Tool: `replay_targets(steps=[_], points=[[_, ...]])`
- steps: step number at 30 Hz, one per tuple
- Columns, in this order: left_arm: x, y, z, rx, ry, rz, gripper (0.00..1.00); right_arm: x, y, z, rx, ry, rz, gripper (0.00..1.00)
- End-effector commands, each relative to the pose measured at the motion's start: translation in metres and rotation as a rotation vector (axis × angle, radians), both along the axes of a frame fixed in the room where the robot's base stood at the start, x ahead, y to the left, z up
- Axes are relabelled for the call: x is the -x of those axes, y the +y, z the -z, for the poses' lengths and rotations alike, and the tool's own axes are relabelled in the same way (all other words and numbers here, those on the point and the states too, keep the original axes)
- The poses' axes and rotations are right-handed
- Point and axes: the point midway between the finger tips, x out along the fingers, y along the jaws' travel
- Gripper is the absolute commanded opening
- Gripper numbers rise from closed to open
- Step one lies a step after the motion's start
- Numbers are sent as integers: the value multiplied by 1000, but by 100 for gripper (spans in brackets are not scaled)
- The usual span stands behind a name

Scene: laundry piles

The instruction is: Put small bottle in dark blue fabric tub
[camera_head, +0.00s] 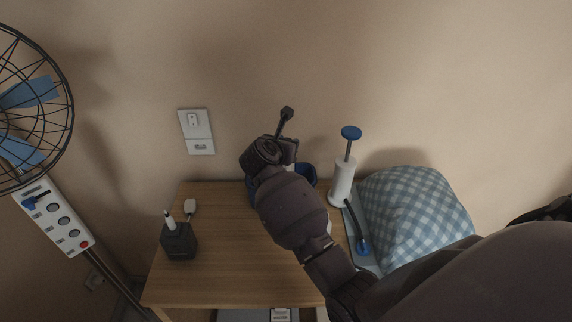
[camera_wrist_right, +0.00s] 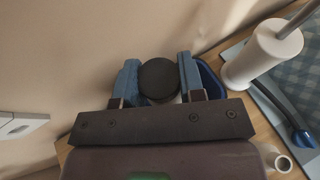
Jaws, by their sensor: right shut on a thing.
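My right gripper (camera_wrist_right: 157,84) is shut on the small bottle, with its two blue-padded fingers on either side. The bottle shows in the right wrist view as a round black cap (camera_wrist_right: 159,79); its body is mostly hidden. In the head view my right gripper (camera_head: 279,148) is above the back of the wooden table, and I cannot make out the bottle there. The dark blue fabric tub (camera_head: 309,174) is largely hidden behind my right arm. In the wrist view part of the tub (camera_wrist_right: 211,80) shows just right of the fingers. My left gripper is not in view.
A white cylinder with a blue-topped rod (camera_head: 343,182) stands right of the tub. A blue checked cushion (camera_head: 415,215) lies further right. A dark block with a white-topped item (camera_head: 179,242) is on the table's left. A fan (camera_head: 35,110) stands far left. The wall is close behind.

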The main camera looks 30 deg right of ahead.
Motion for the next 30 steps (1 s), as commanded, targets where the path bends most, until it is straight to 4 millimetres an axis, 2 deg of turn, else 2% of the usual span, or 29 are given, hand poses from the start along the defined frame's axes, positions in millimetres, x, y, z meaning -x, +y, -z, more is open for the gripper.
replay_targets(steps=[3, 10, 18, 30], points=[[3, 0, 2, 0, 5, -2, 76, 0, 0, 17, 1, 2, -1, 0], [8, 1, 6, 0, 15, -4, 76, 0, 0, 33, 2, 1, -1, 0], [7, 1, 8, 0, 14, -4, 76, 0, 0, 66, 1, 0, 0, 0], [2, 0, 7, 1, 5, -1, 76, 0, 0, 71, -1, -2, 0, 0]])
